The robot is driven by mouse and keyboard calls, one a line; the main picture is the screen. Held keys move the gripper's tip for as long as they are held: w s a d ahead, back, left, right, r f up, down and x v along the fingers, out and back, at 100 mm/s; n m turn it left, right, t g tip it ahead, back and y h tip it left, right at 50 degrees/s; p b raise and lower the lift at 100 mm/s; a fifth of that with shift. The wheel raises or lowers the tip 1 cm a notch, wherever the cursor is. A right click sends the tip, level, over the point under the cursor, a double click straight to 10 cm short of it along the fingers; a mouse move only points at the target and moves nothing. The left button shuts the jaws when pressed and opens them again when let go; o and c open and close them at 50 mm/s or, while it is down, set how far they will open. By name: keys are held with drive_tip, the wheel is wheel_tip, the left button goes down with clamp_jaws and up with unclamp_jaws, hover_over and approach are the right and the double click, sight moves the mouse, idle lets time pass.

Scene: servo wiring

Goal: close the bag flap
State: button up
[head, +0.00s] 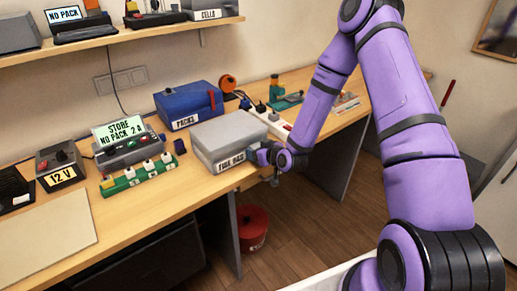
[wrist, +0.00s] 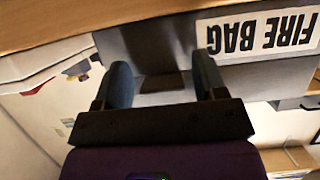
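The fire bag (head: 228,134) is a grey box with a "FIRE BAG" label on its front, standing at the table's front edge. Its top looks flat and covered in the head view. In the wrist view, its grey front (wrist: 150,45) and label appear upside down. My gripper (head: 262,153) is at the right end of the bag's front, beside the label. In the wrist view, the two fingers of my gripper (wrist: 163,80) are apart. A dark patch on the bag shows between them, with no clear grip on it. I cannot tell whether the fingers touch the bag.
A blue "PACKS" box (head: 188,105) stands behind the bag. A green strip (head: 142,176) with several plugs and a display device (head: 124,137) are to the left. A red bin (head: 252,228) stands on the floor below. The table's left front holds a bare pale board (head: 45,235).

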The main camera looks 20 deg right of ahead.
drive_tip(key=shift+r, duration=0.25)
drive_tip(key=shift+s+d+r, duration=0.1)
drive_tip(key=shift+s+r, duration=0.05)
drive_tip(key=shift+s, duration=0.1)
drive_tip(key=v, duration=1)
drive_tip(key=shift+s, duration=0.1)
